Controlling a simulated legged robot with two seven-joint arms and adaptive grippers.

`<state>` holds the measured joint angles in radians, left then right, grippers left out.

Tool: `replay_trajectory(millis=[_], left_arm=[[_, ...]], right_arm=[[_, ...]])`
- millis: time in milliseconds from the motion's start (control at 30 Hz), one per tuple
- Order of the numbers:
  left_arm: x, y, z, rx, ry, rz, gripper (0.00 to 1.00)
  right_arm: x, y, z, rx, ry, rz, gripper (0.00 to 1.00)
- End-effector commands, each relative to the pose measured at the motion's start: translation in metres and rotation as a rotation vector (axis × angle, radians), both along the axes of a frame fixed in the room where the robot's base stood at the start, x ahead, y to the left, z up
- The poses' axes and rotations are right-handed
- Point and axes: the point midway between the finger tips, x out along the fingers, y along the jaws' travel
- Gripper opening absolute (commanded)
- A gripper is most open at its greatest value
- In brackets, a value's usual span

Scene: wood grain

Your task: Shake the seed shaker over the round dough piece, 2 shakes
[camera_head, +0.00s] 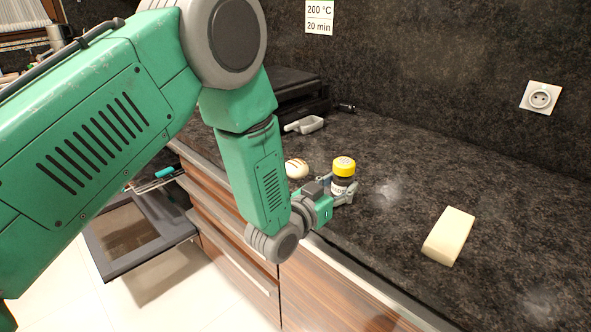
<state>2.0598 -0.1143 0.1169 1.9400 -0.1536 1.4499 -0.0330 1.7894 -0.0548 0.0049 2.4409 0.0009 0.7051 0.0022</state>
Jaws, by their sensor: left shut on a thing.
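The seed shaker (343,174) is a small dark jar with a yellow lid and a pale label. It is upright above or on the dark counter; I cannot tell whether its base touches. My left gripper (343,191) is shut on the shaker's lower part from the left. The round dough piece (297,168) is pale with darker marks on top. It lies on the counter just left of and behind the shaker, partly hidden by my left arm. My right gripper is not in view.
A cream block (449,236) lies on the counter at the right. A light scoop (305,125) lies farther back, beside a dark appliance (296,92). An open oven door (138,232) is below at the left. The counter right of the shaker is mostly clear.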

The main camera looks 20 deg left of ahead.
Motion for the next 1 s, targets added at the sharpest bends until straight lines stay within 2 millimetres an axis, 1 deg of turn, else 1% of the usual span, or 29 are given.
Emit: replay_trajectory(millis=[333,600,700,1000], left_arm=[[0.000,0.001,0.004,-0.002,-0.002,0.000,0.00],[0.000,0.001,0.023,-0.002,-0.003,0.000,0.00],[0.000,0.000,0.027,-0.001,-0.002,0.000,0.00],[0.000,0.000,0.026,-0.002,-0.002,0.000,0.00]], right_arm=[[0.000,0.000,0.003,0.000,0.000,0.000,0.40],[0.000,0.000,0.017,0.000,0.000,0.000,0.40],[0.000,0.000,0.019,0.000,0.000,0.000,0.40],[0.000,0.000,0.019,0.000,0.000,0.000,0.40]])
